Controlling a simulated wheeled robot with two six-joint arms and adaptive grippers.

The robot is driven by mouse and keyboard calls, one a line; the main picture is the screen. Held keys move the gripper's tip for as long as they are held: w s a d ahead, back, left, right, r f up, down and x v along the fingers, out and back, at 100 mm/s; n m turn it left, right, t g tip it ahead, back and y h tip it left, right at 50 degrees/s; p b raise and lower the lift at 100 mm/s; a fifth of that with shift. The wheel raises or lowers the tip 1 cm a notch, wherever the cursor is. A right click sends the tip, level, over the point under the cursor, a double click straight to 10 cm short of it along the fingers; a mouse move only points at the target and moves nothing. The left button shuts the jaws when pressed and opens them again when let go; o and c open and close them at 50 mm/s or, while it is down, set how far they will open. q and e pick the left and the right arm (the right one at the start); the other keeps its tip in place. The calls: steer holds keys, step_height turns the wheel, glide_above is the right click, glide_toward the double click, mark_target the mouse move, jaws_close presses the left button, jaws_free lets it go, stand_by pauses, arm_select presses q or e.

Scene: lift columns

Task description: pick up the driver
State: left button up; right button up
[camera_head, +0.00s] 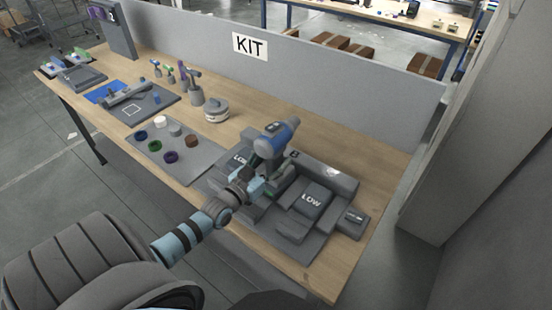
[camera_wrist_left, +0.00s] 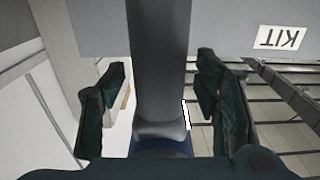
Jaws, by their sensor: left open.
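The driver (camera_head: 279,135), blue and dark grey, stands upright in the dark grey fixture (camera_head: 318,173) on the right part of the bench. My left gripper (camera_head: 263,178) is at the driver's near side, at the height of its lower body. In the left wrist view a dark grey shaft, part of the driver (camera_wrist_left: 158,70), runs between the two open fingers of the gripper (camera_wrist_left: 160,110). Gaps show on both sides, so the fingers do not touch it there. The driver's lower part is partly hidden by my gripper in the head view. My right gripper is not in view.
Grey blocks marked LOW (camera_head: 312,199) lie beside the driver. A mat with coloured rings (camera_head: 171,155), a round container (camera_head: 216,110) and a tool tray (camera_head: 142,104) lie to the left. A grey panel with a KIT sign (camera_head: 250,46) stands behind the bench.

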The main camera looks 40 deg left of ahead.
arm_select(q)
steer(key=shift+w+f, duration=0.15)
steer(key=shift+w, duration=0.7)
steer(key=shift+s, duration=0.1)
jaws_close()
steer(key=shift+r, duration=0.3)
